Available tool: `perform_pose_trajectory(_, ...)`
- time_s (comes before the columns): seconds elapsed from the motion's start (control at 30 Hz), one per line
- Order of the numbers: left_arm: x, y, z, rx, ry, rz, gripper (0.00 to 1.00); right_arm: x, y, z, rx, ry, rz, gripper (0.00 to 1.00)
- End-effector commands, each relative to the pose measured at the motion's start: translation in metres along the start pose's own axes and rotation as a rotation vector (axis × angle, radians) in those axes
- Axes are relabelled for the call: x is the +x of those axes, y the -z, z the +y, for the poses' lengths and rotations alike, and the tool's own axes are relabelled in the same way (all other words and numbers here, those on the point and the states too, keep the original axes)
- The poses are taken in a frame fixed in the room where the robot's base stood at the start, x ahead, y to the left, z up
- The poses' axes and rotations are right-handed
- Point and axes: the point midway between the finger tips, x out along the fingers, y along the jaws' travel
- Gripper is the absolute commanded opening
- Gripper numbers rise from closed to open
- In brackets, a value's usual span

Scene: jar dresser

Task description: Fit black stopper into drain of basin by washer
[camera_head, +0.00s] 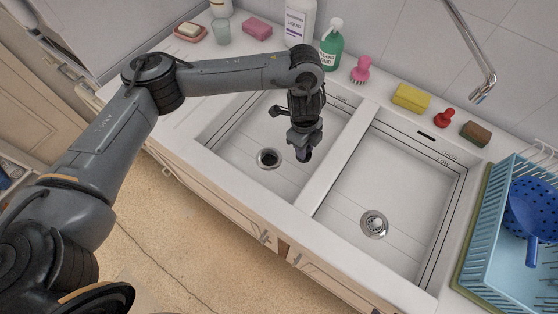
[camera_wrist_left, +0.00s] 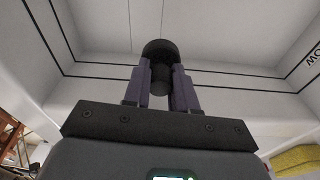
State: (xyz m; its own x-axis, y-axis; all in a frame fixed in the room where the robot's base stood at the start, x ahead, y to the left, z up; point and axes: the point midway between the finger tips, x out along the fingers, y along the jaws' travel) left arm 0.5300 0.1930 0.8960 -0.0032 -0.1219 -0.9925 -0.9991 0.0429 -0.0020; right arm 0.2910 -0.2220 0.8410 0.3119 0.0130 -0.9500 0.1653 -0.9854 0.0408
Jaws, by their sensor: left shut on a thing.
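My left gripper (camera_head: 304,148) is over the left basin (camera_head: 240,125), pointing down. It is shut on the black stopper (camera_wrist_left: 160,52), which sits between its two fingertips in the left wrist view. In the head view only a small dark bit of the stopper shows below the fingers. The dark open drain (camera_head: 269,158) of the left basin lies a little to the left of the gripper, with a metal ring around it. The stopper is apart from the drain. The right gripper is not in view.
The right basin (camera_head: 395,180) has a drain with a metal strainer (camera_head: 374,224). A divider (camera_head: 340,160) separates the basins. Bottles, sponges and a pink brush (camera_head: 361,70) line the back ledge.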

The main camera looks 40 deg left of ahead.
Motion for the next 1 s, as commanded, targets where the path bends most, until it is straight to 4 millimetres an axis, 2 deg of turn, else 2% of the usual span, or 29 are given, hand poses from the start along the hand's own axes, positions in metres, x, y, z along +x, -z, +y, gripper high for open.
perform_pose_trajectory(0.17, 0.017, -0.025, 0.009, -0.003, -0.003, -0.001, 0.00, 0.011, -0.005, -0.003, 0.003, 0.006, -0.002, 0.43)
perform_pose_trajectory(0.4, 0.042, -0.074, 0.026, -0.004, -0.002, -0.001, 0.00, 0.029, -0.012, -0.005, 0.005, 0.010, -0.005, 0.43)
perform_pose_trajectory(0.6, 0.055, -0.104, 0.036, -0.002, -0.001, 0.000, 0.00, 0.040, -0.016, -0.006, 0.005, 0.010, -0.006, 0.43)
perform_pose_trajectory(0.87, 0.059, -0.115, 0.040, 0.001, 0.000, 0.000, 0.00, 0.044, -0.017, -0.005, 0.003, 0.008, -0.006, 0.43)
perform_pose_trajectory(1.0, 0.073, -0.117, 0.040, 0.000, -0.002, 0.000, 0.00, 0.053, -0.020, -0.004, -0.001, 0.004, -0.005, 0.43)
